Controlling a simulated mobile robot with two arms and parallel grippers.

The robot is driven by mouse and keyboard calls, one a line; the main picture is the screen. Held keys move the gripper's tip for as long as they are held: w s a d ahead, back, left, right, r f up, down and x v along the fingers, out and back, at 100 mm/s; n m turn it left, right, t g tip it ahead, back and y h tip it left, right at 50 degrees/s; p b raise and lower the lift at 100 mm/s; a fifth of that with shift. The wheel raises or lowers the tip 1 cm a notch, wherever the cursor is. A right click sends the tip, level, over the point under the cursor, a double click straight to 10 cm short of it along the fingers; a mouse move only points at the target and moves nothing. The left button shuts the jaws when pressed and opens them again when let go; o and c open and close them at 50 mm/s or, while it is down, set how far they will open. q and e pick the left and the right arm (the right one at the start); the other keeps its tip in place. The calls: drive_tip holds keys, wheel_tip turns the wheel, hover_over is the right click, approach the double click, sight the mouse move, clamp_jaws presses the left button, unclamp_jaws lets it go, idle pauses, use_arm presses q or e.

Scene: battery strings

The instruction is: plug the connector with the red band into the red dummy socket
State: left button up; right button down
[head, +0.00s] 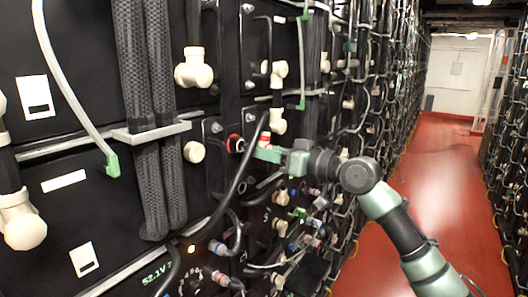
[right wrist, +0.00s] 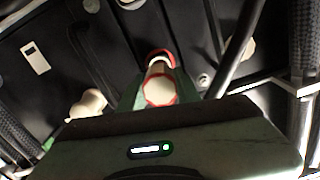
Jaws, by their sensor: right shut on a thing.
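The connector (head: 265,139) is white with a red band and sits between the fingers of my right gripper (head: 262,151). In the right wrist view the connector (right wrist: 160,88) shows its round pale end, with green fingers on both sides. The red dummy socket (head: 234,143) is a red ring on the black rack front, just left of the gripper in the head view. In the right wrist view the red socket (right wrist: 158,53) shows just beyond the connector, roughly in line with it. Whether they touch is hidden. My left gripper is out of view.
A thick black cable (head: 235,185) hangs down close to the socket and gripper. White elbow fittings (head: 193,68) and braided black hoses (head: 150,180) stand out from the racks. Several coloured plugs and cables lie below. The red aisle floor (head: 415,195) is clear.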

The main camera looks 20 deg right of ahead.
drive_tip(key=shift+p+x, duration=0.65)
drive_tip(key=shift+x, duration=1.05)
drive_tip(key=c, duration=0.9)
unclamp_jaws()
drive_tip(key=shift+s+d+f+b, duration=0.15)
drive_tip(key=shift+s+d+b, duration=0.15)
drive_tip(key=shift+b, duration=0.1)
drive_tip(key=b+v, duration=0.3)
drive_tip(key=v, duration=0.3)
drive_tip(key=shift+s+d, duration=0.2)
drive_tip(key=shift+s, duration=0.15)
